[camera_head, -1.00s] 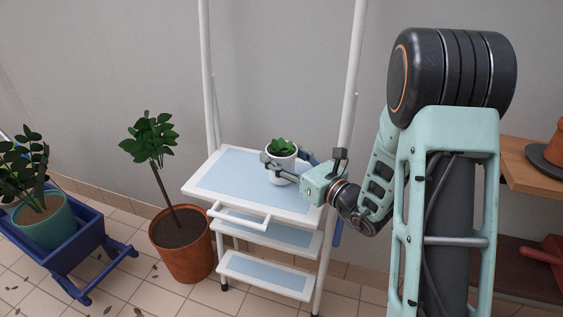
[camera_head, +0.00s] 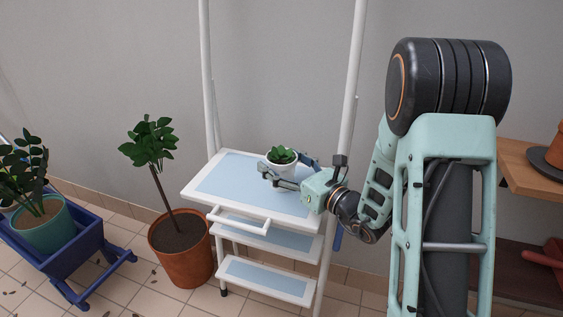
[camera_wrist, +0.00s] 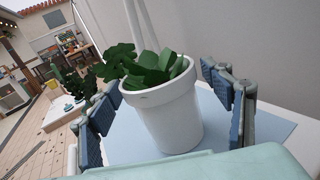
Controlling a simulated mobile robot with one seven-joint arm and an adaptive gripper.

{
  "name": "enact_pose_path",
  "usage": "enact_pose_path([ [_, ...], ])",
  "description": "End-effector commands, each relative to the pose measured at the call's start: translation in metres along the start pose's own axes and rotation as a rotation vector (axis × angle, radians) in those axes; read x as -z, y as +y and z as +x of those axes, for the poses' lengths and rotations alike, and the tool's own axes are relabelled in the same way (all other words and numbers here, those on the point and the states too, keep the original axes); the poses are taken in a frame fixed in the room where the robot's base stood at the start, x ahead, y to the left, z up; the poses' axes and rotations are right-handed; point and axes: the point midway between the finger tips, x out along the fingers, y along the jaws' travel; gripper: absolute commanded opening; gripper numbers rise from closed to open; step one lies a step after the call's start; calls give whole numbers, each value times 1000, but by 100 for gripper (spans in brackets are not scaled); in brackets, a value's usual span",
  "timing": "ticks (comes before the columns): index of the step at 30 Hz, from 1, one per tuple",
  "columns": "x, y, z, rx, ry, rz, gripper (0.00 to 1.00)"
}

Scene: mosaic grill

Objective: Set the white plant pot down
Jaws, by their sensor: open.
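The white plant pot (camera_head: 281,168) with a small green succulent stands on the top shelf of the white shelf stand (camera_head: 236,172), which has a pale blue surface. In the wrist view the white pot (camera_wrist: 168,115) looks upright, with the pale blue surface under and around it. My gripper (camera_head: 288,170) reaches in from the right at pot height. Its blue-padded fingers (camera_wrist: 165,112) are open, one on each side of the pot, with gaps visible between them and the pot.
Two lower shelves (camera_head: 265,279) and a white front rail (camera_head: 238,219) belong to the stand. A terracotta pot (camera_head: 182,256) with a small tree stands on the floor to the left, beside a blue cart (camera_head: 75,249). A wooden shelf (camera_head: 527,172) is at the right. The top shelf's left part is bare.

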Motion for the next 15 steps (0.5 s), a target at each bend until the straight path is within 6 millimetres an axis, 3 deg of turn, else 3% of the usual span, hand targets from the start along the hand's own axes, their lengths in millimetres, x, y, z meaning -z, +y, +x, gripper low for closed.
enact_pose_path([
  [2,-7,0,-1,1,0,0,73],
  [15,-4,-1,-93,5,0,2,73],
])
